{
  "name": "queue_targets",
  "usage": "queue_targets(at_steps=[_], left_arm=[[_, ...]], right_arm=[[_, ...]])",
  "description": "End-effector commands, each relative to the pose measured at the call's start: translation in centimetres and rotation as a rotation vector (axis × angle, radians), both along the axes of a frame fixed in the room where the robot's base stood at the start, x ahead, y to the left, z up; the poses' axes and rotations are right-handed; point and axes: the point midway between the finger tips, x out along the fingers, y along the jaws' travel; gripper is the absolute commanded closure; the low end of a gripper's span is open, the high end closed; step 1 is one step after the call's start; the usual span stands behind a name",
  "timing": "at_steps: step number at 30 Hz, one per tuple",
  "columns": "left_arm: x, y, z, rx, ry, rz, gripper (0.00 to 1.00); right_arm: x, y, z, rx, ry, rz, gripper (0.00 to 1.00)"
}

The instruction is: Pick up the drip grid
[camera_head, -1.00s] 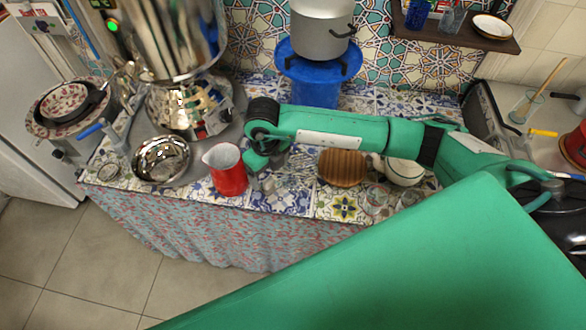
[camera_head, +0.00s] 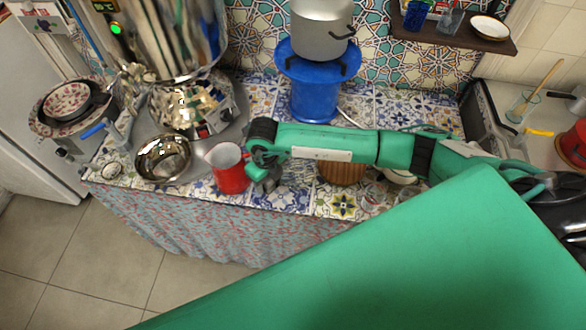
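A shiny round metal bowl (camera_head: 163,158) stands on the tiled counter at the left, below the large samovar (camera_head: 170,40). I cannot make out a separate drip grid in or on it. My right gripper (camera_head: 266,184) hangs over the counter just right of the red jug (camera_head: 229,168), pointing down. Its fingers are small and dark, and I cannot tell how far apart they are or whether anything is between them. My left gripper is not in view.
A blue stand (camera_head: 313,97) with a grey pot (camera_head: 320,32) is at the back. A ribbed brown object (camera_head: 341,174) and a pale bowl (camera_head: 401,178) are partly hidden by my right arm. A plate stack (camera_head: 66,101) is at the far left.

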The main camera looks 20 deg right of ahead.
Motion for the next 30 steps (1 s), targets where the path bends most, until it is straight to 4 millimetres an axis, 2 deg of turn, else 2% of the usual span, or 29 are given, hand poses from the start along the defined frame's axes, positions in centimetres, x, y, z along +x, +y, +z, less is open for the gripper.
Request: queue_targets(at_steps=[11,17,23,30], left_arm=[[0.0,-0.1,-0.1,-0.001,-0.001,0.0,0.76],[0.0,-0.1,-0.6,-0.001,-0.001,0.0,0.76],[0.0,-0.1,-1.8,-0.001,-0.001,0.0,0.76],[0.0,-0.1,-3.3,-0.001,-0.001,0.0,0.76]], right_arm=[[0.1,0.0,0.3,-0.001,-0.001,0.0,0.7],[0.2,0.0,2.2,0.0,-0.004,0.0,0.7],[0.2,0.0,6.8,0.002,-0.008,0.001,0.7],[0.2,0.0,13.8,0.001,-0.007,0.001,0.7]])
